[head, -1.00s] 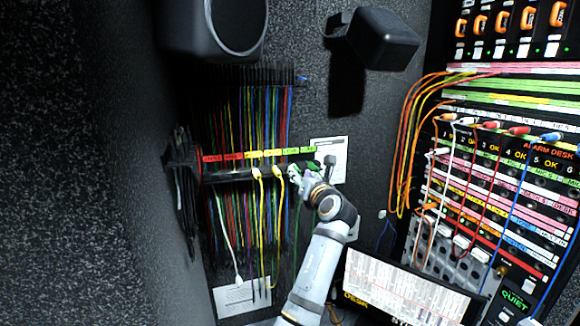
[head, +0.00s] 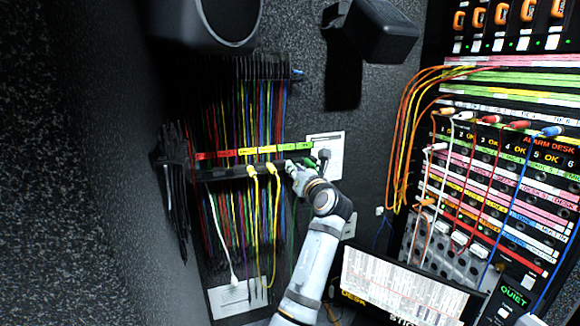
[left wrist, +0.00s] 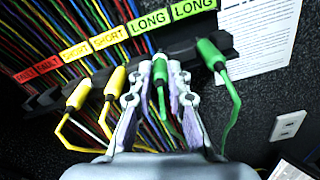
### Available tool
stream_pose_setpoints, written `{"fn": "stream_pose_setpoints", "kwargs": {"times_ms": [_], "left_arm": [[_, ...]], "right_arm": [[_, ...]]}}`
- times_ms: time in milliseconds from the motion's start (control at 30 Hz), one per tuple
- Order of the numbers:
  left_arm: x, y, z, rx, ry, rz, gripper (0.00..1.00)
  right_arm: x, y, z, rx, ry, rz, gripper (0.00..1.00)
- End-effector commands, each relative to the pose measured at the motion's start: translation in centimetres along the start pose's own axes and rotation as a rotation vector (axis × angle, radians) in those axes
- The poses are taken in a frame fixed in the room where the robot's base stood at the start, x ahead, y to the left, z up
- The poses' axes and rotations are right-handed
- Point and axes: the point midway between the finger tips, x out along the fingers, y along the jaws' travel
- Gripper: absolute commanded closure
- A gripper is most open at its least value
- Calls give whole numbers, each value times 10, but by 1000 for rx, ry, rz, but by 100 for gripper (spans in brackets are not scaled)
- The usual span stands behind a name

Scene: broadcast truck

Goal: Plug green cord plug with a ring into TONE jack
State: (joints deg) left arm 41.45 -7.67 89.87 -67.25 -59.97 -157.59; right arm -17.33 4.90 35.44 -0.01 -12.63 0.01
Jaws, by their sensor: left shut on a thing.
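My left gripper (head: 291,166) is at the right end of the black cord rack (head: 225,172) on the far wall. In the left wrist view its fingers (left wrist: 160,92) are shut on a green cord plug (left wrist: 160,72), under the first green LONG label (left wrist: 150,22). The plug is upright at the rack's edge; I cannot make out a ring on it. A second green plug (left wrist: 212,58) hangs to the right under the other LONG label, apart from the fingers. The jack panel (head: 490,180) is at the right in the head view; I cannot read a TONE label there. My right gripper is not in view.
Two yellow plugs (left wrist: 78,95) hang left of the gripper under SHORT labels. Many coloured cords (head: 245,115) hang behind the rack. Dark speakers (head: 380,30) jut from the wall above. Patched cords (head: 405,130) loop across the jack panel. A screen (head: 400,285) stands lower right.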

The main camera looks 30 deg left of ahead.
Motion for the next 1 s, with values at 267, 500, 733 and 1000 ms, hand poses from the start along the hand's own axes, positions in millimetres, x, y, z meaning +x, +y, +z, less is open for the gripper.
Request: {"fn": "stream_pose_setpoints", "kwargs": {"times_ms": [267,500,733,1000], "left_arm": [[0,-1,-1,1,3,-1,100],[0,0,2,1,2,-1,100],[0,4,13,0,1,0,100],[0,8,24,1,1,0,100]], "right_arm": [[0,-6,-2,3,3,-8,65],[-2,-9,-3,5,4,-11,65],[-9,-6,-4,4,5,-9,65],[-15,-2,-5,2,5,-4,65]]}}
